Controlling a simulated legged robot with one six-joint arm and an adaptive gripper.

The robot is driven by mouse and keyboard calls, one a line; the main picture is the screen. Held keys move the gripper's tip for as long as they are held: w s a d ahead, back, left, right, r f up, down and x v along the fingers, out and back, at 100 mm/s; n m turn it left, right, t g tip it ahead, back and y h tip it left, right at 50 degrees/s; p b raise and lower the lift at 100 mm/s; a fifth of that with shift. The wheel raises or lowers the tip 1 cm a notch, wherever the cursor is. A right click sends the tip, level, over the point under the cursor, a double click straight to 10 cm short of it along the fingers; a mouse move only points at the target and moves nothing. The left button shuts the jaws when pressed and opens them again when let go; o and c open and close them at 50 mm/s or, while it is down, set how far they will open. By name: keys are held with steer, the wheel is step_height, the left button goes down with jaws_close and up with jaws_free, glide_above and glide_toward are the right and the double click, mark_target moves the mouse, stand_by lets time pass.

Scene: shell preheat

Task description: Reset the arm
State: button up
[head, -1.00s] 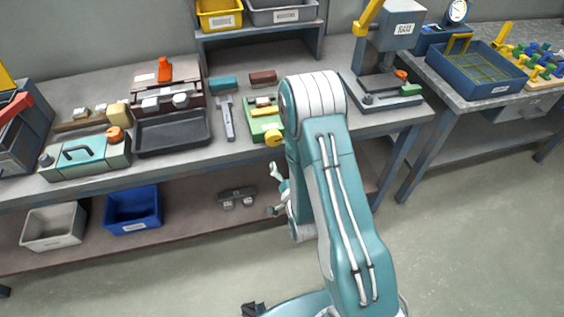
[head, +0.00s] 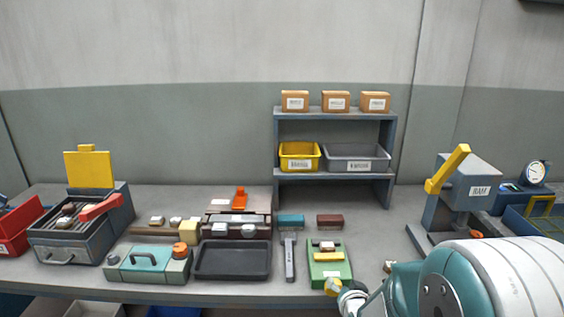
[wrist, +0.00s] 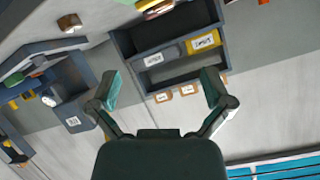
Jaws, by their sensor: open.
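My gripper (wrist: 160,86) is open in the wrist view, with its two fingers spread wide and nothing between them. Beyond the fingers, the shelf unit and wall appear upside down and some distance away. In the head view my arm (head: 495,275) fills the lower right corner, and most of it is outside the picture. The arm covers part of the bench front there. I cannot clearly make out the gripper fingers in the head view.
The bench holds a black tray (head: 233,261), a teal case (head: 150,264), a green fixture (head: 329,264) and a press (head: 470,187). A shelf (head: 335,114) with boxes and bins stands at the back. A grill-like box (head: 68,245) is at left.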

steer(key=s+r+n+g, duration=0.2)
steer(key=s+r, duration=0.5)
steer(key=s, duration=0.6)
steer(key=s+r+n+g, duration=0.2)
steer(key=s+r+g, duration=0.3)
steer(key=s, duration=0.8)
step_height(320, 180, up, 2)
steer(key=shift+r, duration=0.15)
